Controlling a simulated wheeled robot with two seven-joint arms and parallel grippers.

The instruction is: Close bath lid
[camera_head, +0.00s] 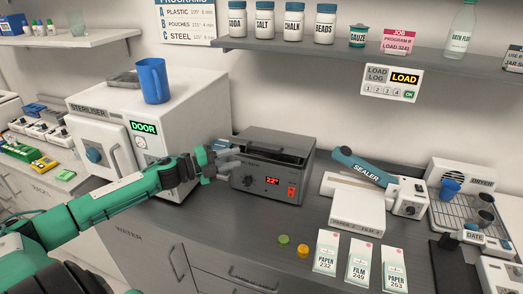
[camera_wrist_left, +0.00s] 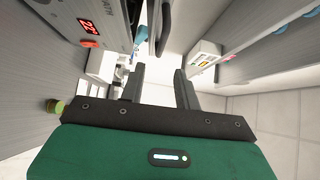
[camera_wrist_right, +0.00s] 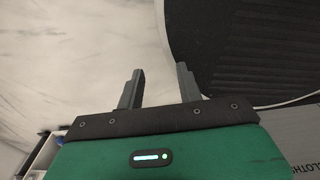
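The bath (camera_head: 256,181) is a grey box with a red display on the counter; part of its front also shows in the left wrist view (camera_wrist_left: 70,12). Its dark grey lid (camera_head: 280,139) looks down, lying about flat across the top; I cannot tell if a small gap remains. My left gripper (camera_head: 225,151) is at the bath's upper left front corner, close to the lid edge. In the left wrist view its fingers (camera_wrist_left: 160,85) are apart with nothing between them. My right gripper (camera_wrist_right: 160,85) is out of the head view, its fingers apart and empty.
The steriliser (camera_head: 185,95) stands left of the bath, with a blue cup (camera_head: 153,80) on top. The sealer (camera_head: 362,168) is to the right. Green and yellow caps (camera_head: 284,239) and paper and film packets (camera_head: 361,262) lie in front. A shelf (camera_head: 330,58) hangs above.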

